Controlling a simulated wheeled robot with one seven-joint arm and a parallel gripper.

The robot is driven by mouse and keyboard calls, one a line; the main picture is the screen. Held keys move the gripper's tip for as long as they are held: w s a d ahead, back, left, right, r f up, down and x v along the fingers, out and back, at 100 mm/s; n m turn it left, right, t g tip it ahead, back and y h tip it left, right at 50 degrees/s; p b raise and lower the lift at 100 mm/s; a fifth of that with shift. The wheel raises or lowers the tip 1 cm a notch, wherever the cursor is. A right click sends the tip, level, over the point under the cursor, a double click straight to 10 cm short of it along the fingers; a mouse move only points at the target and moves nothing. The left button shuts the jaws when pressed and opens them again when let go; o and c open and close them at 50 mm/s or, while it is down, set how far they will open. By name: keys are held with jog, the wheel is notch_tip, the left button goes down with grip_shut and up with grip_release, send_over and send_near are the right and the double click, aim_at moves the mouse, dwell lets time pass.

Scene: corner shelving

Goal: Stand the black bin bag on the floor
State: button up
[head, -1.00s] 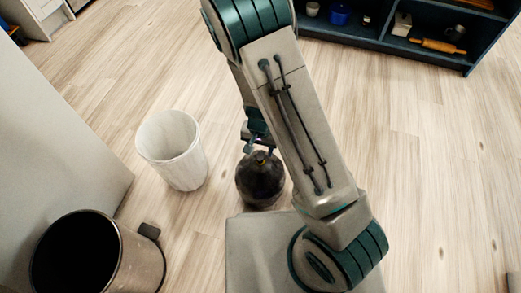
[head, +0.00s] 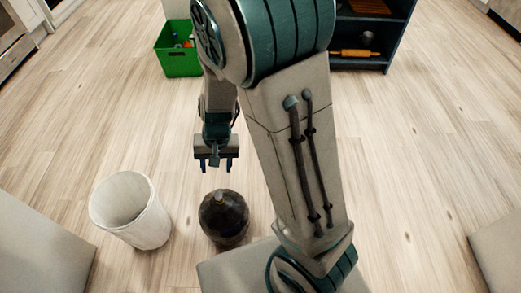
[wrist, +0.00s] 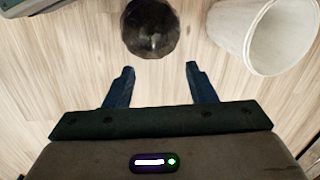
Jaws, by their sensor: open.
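The black bin bag (head: 224,220) stands on the wooden floor, round and dark, with a small yellowish tie at its top. It also shows at the top of the wrist view (wrist: 151,27), partly cut off by the frame edge. My gripper (head: 214,166) is open and empty, with its two fingers apart. It is above and beyond the bag in the head view, clear of it. In the wrist view the two blue fingertips (wrist: 160,70) have only floor between them, and the bag lies past them.
A white bin (head: 132,212) stands close to the left of the bag. A green crate (head: 181,66) with things in it is at the back. A dark shelf (head: 372,62) with a rolling pin (head: 355,53) stands at the back right. Open floor lies to the right.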

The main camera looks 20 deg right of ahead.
jog(key=s+d+r+n+h, duration=0.1)
jog(key=s+d+r, duration=0.4)
jog(key=r, duration=0.2)
jog(key=s+d+r+n+t, duration=0.1)
jog(key=s+d+r, duration=0.4)
jog(key=r, duration=0.2)
jog(key=shift+n+h, duration=0.4)
jog(key=shift+a, duration=0.15)
